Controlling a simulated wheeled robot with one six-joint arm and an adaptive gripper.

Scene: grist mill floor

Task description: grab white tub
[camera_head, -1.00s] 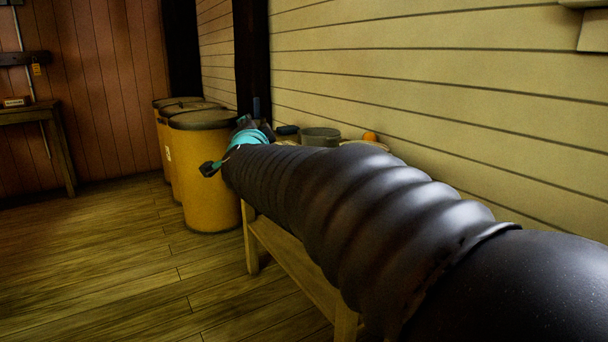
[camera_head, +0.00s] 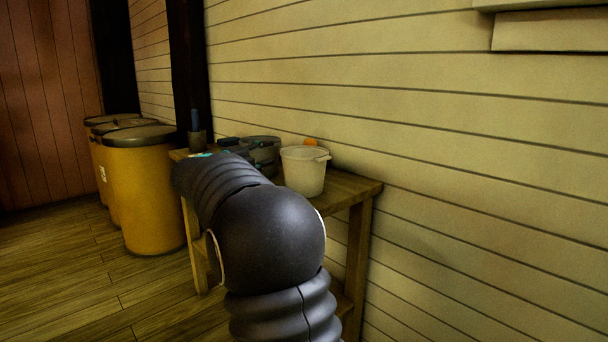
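The white tub (camera_head: 304,172) stands upright on the right part of a wooden table (camera_head: 352,188) against the plank wall. It is round with a small handle at its right rim. My black ribbed arm crosses in front of the table, left of the tub, and hides part of the table top. My gripper is hidden behind my arm, apart from perhaps a scrap of teal near the table's left end. Its fingers cannot be made out.
A grey pot (camera_head: 263,152) stands left of the tub, and an orange item (camera_head: 310,142) shows behind it. A dark upright object (camera_head: 195,128) stands at the table's far left. Yellow drums (camera_head: 148,195) stand beyond the table. The floor at left is clear.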

